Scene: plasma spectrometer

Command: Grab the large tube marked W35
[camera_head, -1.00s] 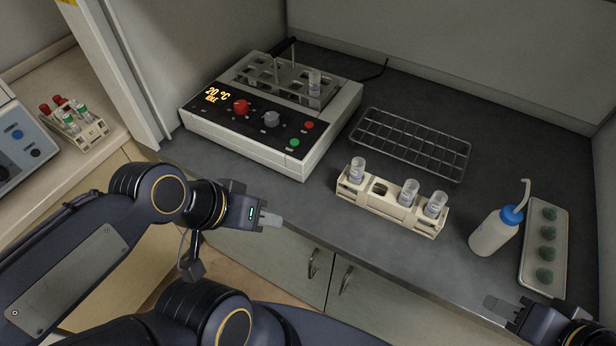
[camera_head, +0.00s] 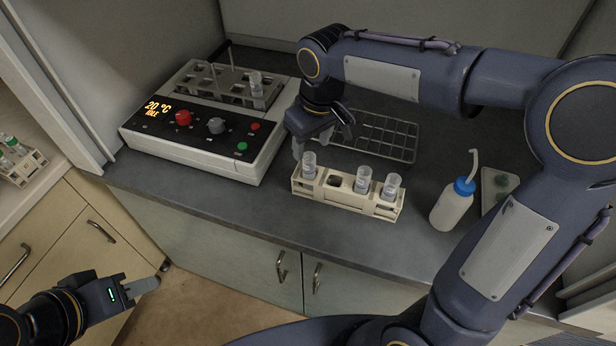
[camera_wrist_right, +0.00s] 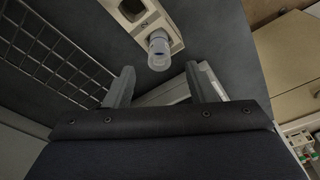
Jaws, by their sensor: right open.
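A cream rack (camera_head: 335,197) stands on the grey bench and holds three clear tubes: a left one (camera_head: 309,165), a middle one (camera_head: 362,180) and a right one (camera_head: 389,187). One hole between the left and middle tubes is empty. Another tube (camera_head: 256,82) sits in the heater's metal holder. Label writing is too small to read. My right gripper (camera_head: 322,142) is open just behind the rack's left end. In the right wrist view the end tube (camera_wrist_right: 160,52) lies ahead of and between my open fingertips (camera_wrist_right: 166,78), not gripped. My left gripper (camera_head: 140,288) is low at the left, away from the bench.
The heater (camera_head: 205,140) showing 20 °C stands left of the rack. An empty wire rack (camera_head: 385,137) lies behind it. A blue-capped wash bottle (camera_head: 452,205) and a pale tray (camera_head: 497,184) are at the right. Bench in front of the rack is clear.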

